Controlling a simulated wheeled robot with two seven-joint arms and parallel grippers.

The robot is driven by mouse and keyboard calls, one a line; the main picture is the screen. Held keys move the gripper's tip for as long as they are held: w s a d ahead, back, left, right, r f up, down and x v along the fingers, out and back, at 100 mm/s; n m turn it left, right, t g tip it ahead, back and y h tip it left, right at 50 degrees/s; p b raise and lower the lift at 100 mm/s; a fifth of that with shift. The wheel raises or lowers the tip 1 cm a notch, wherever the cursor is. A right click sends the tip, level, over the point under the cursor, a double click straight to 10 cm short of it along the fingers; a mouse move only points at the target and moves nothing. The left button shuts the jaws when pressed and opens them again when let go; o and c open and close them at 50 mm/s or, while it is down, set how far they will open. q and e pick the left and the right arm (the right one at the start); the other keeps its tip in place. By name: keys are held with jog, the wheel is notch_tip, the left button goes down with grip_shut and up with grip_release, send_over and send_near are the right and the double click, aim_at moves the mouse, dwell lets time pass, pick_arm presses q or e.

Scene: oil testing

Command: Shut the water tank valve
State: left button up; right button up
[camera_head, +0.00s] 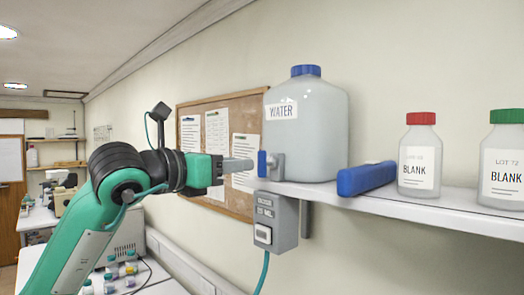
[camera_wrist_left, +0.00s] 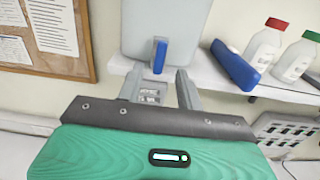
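The water tank (camera_head: 318,130) is a large grey-white jug with a blue cap and a WATER label, standing on a wall shelf. Its valve (camera_head: 262,164) has a blue lever, which looks upright, on a grey fitting low on the tank's left side. In the left wrist view the blue lever (camera_wrist_left: 160,56) stands upright just beyond the fingertips, lined up with the gap between them. My left gripper (camera_head: 248,165) is open and empty, its fingers pointing at the lever; they also show in the left wrist view (camera_wrist_left: 160,74). Contact cannot be told. My right gripper is not in view.
The shelf (camera_head: 400,197) also holds a blue object (camera_head: 366,178) and two BLANK bottles, one red-capped (camera_head: 419,158), one green-capped (camera_head: 503,162). A grey dispenser box (camera_head: 275,221) with a cable hangs below the valve. A corkboard (camera_head: 241,106) is on the wall behind.

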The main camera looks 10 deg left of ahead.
aim_at(259, 162)
pick_arm(q)
jog(key=p+x, duration=0.1)
jog(key=x, duration=0.2)
jog(key=p+x, duration=0.2)
jog(key=x, duration=0.1)
jog(key=shift+r, duration=0.2)
jog(key=shift+p+x, duration=0.3)
jog(key=shift+x, duration=0.65)
jog(key=shift+f, duration=0.15)
grip_shut()
